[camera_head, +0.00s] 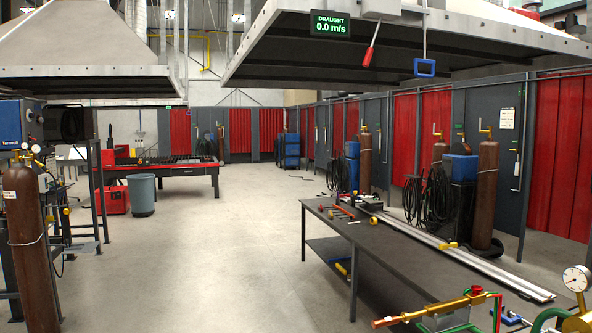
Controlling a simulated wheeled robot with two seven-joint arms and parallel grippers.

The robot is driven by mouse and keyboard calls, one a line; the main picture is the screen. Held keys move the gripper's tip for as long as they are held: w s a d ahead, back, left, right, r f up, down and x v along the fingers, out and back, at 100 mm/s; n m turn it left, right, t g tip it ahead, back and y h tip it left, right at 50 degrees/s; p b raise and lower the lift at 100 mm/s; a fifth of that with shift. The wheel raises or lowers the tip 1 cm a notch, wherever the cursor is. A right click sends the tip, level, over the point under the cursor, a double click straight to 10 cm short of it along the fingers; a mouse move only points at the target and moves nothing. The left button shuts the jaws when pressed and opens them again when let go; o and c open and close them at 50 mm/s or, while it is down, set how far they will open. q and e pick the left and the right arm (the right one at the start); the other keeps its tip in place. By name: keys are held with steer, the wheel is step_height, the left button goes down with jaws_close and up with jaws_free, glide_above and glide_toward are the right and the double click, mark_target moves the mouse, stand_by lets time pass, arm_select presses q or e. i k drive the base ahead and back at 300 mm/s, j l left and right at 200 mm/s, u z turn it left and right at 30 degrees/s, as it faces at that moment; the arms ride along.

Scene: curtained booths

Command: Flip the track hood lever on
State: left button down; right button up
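A large grey extraction hood (262,45) hangs overhead at the upper right, above a dark workbench. A lever with a red handle (370,52) hangs from a grey box (381,9) on the hood's front edge. The handle points down and leans a little to the left. A display (330,25) left of it reads "DRAUGHT 0.0 m/s" in green. A blue rectangular pull handle (425,68) hangs on a rod just right of the lever. Neither of my grippers is in view.
The dark workbench (400,262) carries long metal rails (465,258) and small tools. A brass torch (437,307) and a gauge (577,279) are at the lower right. A brown cylinder (24,240) stands at left. The floor (215,255) in the middle is clear.

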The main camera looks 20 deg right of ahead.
mark_target(369, 51)
steer(key=i+z, duration=0.1)
steer(key=i, duration=0.7)
steer(key=i+j+z, duration=0.1)
steer(key=i, duration=0.7)
steer(key=i+l+z, duration=0.15)
steer(key=i+z, duration=0.2)
steer(key=z, duration=0.15)
steer(key=i+z, duration=0.45)
steer(key=i+j+z, duration=0.1)
steer(key=i+z, duration=0.2)
steer(key=z, duration=0.2)
steer(key=i+z, duration=0.25)
steer(key=i+l, duration=0.05)
steer(key=i, duration=0.05)
